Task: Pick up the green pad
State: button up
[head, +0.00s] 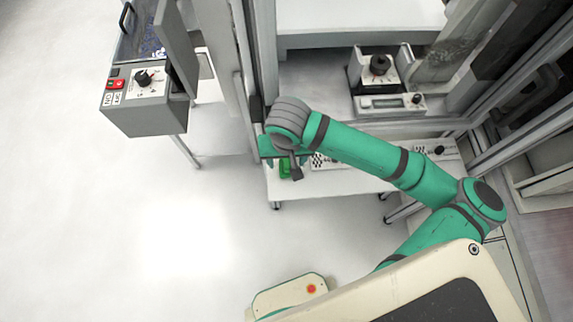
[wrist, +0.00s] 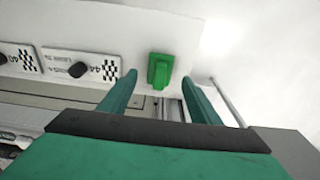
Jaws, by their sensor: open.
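The green pad (wrist: 160,70) lies on a white table, near its edge, in the wrist view. It is a small bright green block with a raised middle part. It also shows in the head view (head: 285,168), partly covered by my arm's end. My gripper (wrist: 159,79) is open and empty, its two dark green fingers apart. In the wrist view the pad appears between and beyond the fingertips. I see no contact, and the exact gap is hard to judge. In the head view my wrist hides most of the gripper.
White plates with black knobs and checkered marks (wrist: 80,65) lie left of the pad in the wrist view. In the head view, a metal frame post (head: 240,75) rises close to my wrist. A grey control box (head: 150,105) stands at left. Open floor (head: 150,240) lies at lower left.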

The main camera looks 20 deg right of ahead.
aim_at(287, 163)
jog(key=shift+w+f, duration=0.15)
jog(key=shift+f, duration=1.45)
jog(key=c, duration=1.1)
jog(key=shift+d+r, duration=0.1)
jog(key=shift+r, duration=0.05)
